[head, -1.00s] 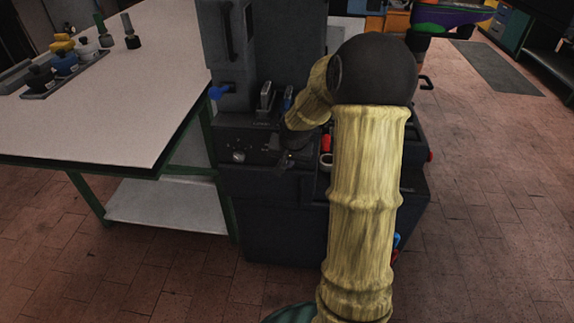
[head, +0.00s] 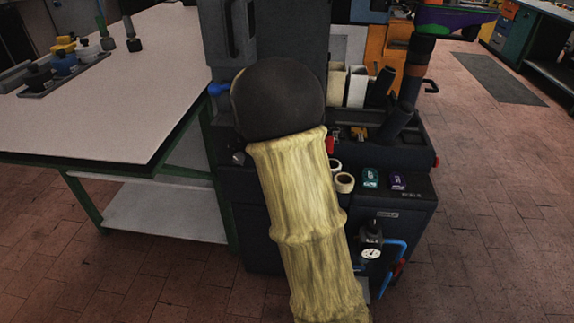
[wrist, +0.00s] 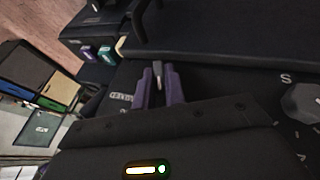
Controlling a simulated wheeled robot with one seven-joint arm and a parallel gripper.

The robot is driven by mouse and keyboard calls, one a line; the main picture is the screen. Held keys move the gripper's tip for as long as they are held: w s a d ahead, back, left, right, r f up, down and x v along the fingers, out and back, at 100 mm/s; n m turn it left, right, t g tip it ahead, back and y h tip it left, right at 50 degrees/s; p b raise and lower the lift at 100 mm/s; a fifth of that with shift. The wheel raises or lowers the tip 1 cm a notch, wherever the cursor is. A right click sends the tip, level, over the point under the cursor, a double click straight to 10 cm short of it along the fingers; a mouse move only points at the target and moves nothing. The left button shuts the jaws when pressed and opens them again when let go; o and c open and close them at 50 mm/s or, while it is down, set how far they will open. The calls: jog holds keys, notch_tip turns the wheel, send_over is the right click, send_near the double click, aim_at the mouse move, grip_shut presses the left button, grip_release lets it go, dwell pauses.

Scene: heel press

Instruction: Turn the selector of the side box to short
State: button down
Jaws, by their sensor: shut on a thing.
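In the wrist view, the two purple fingers of my gripper (wrist: 160,82) are shut on a small grey lever (wrist: 158,69) at a dark panel. I cannot tell from the markings whether this lever is the selector. A dark faceted knob (wrist: 302,102) with a white letter S beside it shows at the right edge, apart from my fingers. A pale label (wrist: 120,98) lies left of the fingers. In the head view, my arm hides my gripper and the panel in front of it.
The dark machine (head: 405,205) carries tape rolls (head: 344,182), small green and purple packs and a gauge (head: 371,253). A white-topped bench (head: 100,125) stands close on the left. Floor is open to the right.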

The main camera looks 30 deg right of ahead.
jog(key=h, duration=0.1)
jog(key=g+h, duration=0.1)
jog(key=n+g+h, duration=0.1)
jog(key=shift+w+a+h+p, duration=0.15)
jog(key=shift+a+h+p, duration=0.1)
jog(key=shift+h+p, duration=0.1)
jog(key=shift+f+n+g+h+p, duration=0.2)
jog(key=shift+n+g+h+p, duration=0.35)
jog(key=shift+h, duration=0.8)
jog(key=shift+g, duration=0.25)
jog(key=c, duration=1.5)
grip_release()
jog(key=shift+o, duration=0.2)
notch_tip(320, 180, up, 9)
jog(key=shift+f+p, duration=0.1)
jog(key=shift+p, duration=1)
jog(key=shift+r, duration=0.6)
